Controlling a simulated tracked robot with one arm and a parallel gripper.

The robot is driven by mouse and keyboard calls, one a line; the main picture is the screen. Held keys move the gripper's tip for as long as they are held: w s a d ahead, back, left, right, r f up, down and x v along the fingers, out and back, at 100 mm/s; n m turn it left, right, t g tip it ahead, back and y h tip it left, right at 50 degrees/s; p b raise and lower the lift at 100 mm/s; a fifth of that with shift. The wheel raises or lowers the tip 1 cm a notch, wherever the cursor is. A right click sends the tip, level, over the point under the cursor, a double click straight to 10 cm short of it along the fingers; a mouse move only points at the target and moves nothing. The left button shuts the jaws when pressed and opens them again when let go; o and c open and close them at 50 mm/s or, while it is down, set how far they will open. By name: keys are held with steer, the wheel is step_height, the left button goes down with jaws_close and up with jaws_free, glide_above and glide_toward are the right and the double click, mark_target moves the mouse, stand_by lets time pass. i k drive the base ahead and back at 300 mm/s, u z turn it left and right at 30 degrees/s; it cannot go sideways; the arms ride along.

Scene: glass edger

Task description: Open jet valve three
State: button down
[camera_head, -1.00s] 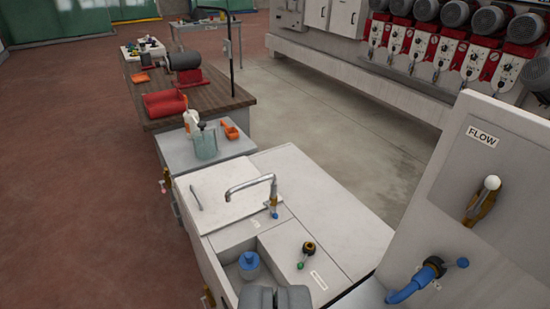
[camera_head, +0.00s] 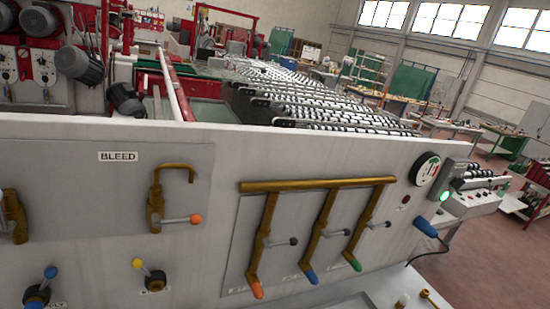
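A brass manifold (camera_head: 320,184) runs along the white panel and feeds three drop pipes. The left pipe ends in an orange tip (camera_head: 257,290), the middle in a blue tip (camera_head: 312,277), the right in a green tip (camera_head: 356,265). Each pipe has a valve lever with a dark knob: left (camera_head: 293,241), middle (camera_head: 346,232), right (camera_head: 388,225). All three levers point to the right, across their pipes. Small labels below are too blurred to read, so I cannot tell the numbering. My gripper is not in view.
A BLEED label (camera_head: 117,156) marks a brass valve with an orange knob (camera_head: 196,219). Blue (camera_head: 50,272) and yellow (camera_head: 137,264) knobs sit low left. A gauge (camera_head: 425,170), green lamp (camera_head: 444,196) and blue handle (camera_head: 424,228) are right of the manifold. Conveyor rollers stand behind.

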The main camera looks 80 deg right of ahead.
mark_target(387, 225)
steer(key=z, duration=2.6)
steer(key=k, duration=0.8)
steer(key=z, duration=0.05)
steer(key=i, duration=0.8)
steer(key=u, duration=0.1)
